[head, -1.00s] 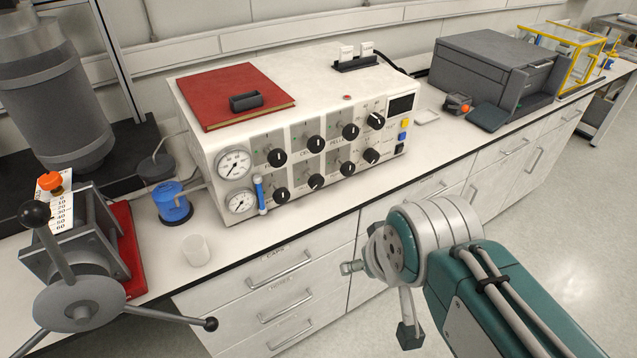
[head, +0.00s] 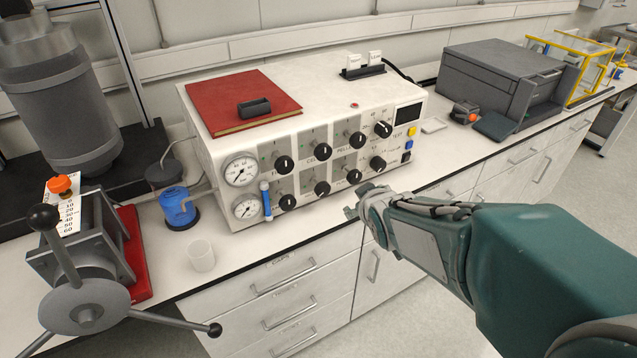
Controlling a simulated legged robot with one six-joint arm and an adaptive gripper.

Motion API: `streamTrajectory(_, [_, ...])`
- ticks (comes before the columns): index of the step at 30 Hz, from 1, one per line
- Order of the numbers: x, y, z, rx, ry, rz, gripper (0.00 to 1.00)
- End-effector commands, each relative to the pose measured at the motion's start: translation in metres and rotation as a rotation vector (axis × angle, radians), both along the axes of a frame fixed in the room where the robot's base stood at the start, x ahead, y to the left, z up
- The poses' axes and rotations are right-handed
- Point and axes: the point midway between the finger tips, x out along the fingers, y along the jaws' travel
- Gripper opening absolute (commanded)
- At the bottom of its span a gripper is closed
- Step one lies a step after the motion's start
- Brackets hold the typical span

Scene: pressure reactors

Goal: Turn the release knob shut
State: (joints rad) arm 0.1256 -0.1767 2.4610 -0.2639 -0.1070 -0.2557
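A white control box (head: 310,211) stands on the bench with two rows of black knobs on its sloped front. The upper row's right-hand knob (head: 383,129) and the lower row's right-hand knob (head: 378,163) are in clear view. The labels are too small to read, so I cannot tell which one is the release knob. My gripper (head: 352,212) is in front of the box, just below the right part of the lower row, and appears apart from the knobs. Its fingers are small and mostly hidden by my wrist, so their opening is unclear.
Two gauges (head: 241,170) and a blue-handled tube (head: 266,200) are at the box's left. A white cup (head: 201,255), a blue container (head: 178,207) and a spoked handwheel (head: 84,306) stand further left. A red book (head: 240,98) lies on top of the box.

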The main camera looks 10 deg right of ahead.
Motion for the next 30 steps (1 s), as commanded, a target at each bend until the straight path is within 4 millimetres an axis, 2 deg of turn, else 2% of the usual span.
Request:
streamTrajectory(1, [0.012, -0.003, -0.011, -0.022, -0.024, 0.03, 0.96])
streamTrajectory(6, [0.046, -0.003, -0.037, -0.089, -0.152, 0.154, 0.96])
streamTrajectory(12, [0.07, 0.003, -0.07, -0.129, -0.314, 0.293, 0.96])
streamTrajectory(16, [0.074, 0.008, -0.091, -0.131, -0.429, 0.369, 0.96])
streamTrajectory(21, [0.071, 0.013, -0.11, -0.117, -0.563, 0.429, 0.96])
streamTrajectory(26, [0.067, 0.014, -0.114, -0.109, -0.624, 0.447, 0.96])
streamTrajectory(30, [0.077, 0.018, -0.113, -0.11, -0.632, 0.452, 0.96])
